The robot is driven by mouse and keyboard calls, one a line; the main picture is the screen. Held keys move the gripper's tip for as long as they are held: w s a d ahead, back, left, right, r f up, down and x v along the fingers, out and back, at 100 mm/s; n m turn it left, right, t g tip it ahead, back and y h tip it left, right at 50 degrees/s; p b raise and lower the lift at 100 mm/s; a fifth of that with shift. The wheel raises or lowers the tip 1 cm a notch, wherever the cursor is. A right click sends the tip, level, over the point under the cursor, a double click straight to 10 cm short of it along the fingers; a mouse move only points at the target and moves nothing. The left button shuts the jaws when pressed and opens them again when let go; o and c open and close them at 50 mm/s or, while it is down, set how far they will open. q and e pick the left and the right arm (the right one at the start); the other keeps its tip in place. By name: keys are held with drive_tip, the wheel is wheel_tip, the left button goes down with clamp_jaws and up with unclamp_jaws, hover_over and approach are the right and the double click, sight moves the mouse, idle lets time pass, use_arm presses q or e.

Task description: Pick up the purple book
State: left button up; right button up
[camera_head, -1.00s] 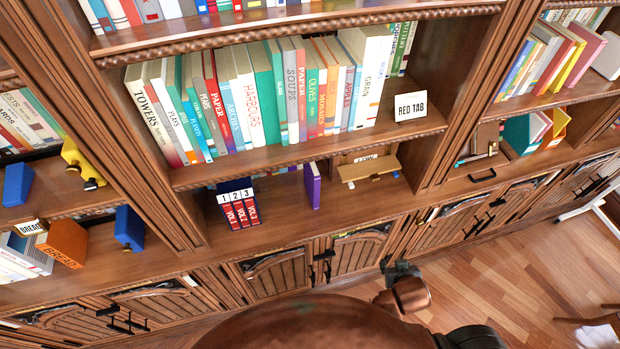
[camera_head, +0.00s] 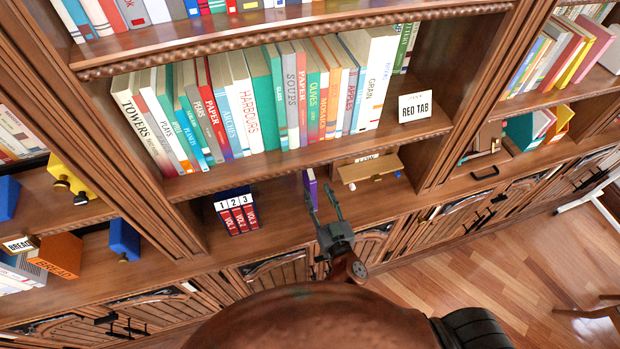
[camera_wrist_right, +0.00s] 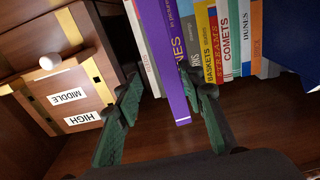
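The purple book (camera_head: 311,187) stands upright on the lower shelf in the head view, between the numbered red-and-blue volumes and a wooden box. My right gripper (camera_head: 322,200) is in front of it, fingers apart and pointing at the shelf, one fingertip overlapping the book's lower part. In the right wrist view the purple book (camera_wrist_right: 166,45) runs down between the open green-padded fingers of the gripper (camera_wrist_right: 159,78). The right-hand fingertip overlaps the book's edge; I cannot tell whether it touches. My left gripper is not in view.
The volumes (camera_head: 237,212) stand left. More books (camera_wrist_right: 228,40) sit beside the purple one in the wrist view. The upper shelf (camera_head: 270,163) overhangs.

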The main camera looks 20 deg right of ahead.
drive_tip(key=shift+w+r, duration=0.25)
drive_tip(key=shift+w, duration=1)
drive_tip(key=shift+w+a+f+p, duration=0.15)
drive_tip(key=shift+w+p, duration=0.25)
drive_tip(key=shift+w, duration=1.85)
drive_tip(key=shift+c, duration=0.6)
clamp_jaws()
